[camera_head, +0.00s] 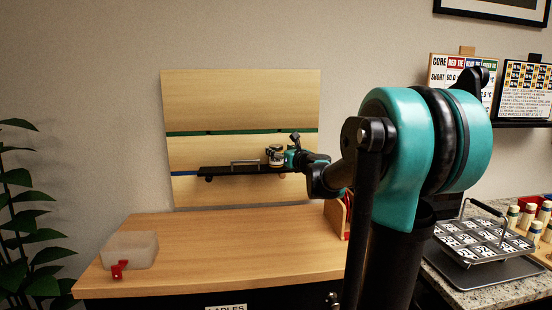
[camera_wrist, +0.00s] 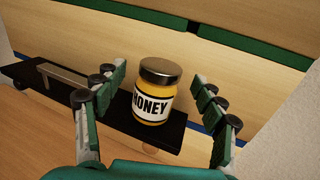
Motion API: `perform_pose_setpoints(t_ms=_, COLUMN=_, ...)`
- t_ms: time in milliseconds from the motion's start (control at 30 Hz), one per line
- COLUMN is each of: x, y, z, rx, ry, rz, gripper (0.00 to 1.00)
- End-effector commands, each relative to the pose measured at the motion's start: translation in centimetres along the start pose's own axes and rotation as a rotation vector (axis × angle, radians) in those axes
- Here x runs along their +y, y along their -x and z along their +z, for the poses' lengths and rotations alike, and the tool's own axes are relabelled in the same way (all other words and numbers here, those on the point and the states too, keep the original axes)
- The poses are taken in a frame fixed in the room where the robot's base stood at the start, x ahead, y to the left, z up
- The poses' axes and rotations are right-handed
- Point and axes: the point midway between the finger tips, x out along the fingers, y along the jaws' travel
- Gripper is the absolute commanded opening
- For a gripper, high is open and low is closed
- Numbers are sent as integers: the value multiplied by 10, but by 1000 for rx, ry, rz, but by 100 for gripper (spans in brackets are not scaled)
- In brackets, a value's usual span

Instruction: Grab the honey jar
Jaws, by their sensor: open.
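The honey jar (camera_wrist: 153,95) is a yellow jar with a dark metal lid and a white label reading HONEY. It stands upright near the end of a black wall shelf (camera_wrist: 112,112). My gripper (camera_wrist: 168,105) is open, with one finger to the left of the jar and the other to the right, the right one farther from it. I see no finger touching the jar. In the head view the jar (camera_head: 275,156) is small, on the right part of the shelf, with my gripper (camera_head: 288,157) close at its right.
A metal bar bracket (camera_wrist: 62,76) stands on the shelf left of the jar. Wooden wall panels (camera_head: 240,100) are behind. Below, a wooden counter (camera_head: 220,245) holds a translucent box with a red tap (camera_head: 130,250). A tray of cards (camera_head: 482,242) is at right.

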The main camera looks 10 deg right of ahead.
Motion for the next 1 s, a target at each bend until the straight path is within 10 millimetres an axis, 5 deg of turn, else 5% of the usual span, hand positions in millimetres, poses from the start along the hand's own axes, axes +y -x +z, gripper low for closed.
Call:
perform_pose_setpoints(t_ms=200, x=0, y=-30, z=3, rx=0, ry=0, rz=2, gripper=70)
perform_pose_setpoints(t_ms=533, x=-1, y=-36, z=3, rx=0, ry=0, rz=0, gripper=70)
perform_pose_setpoints(t_ms=1000, x=-1, y=-35, z=3, rx=0, ry=0, rz=0, gripper=13)
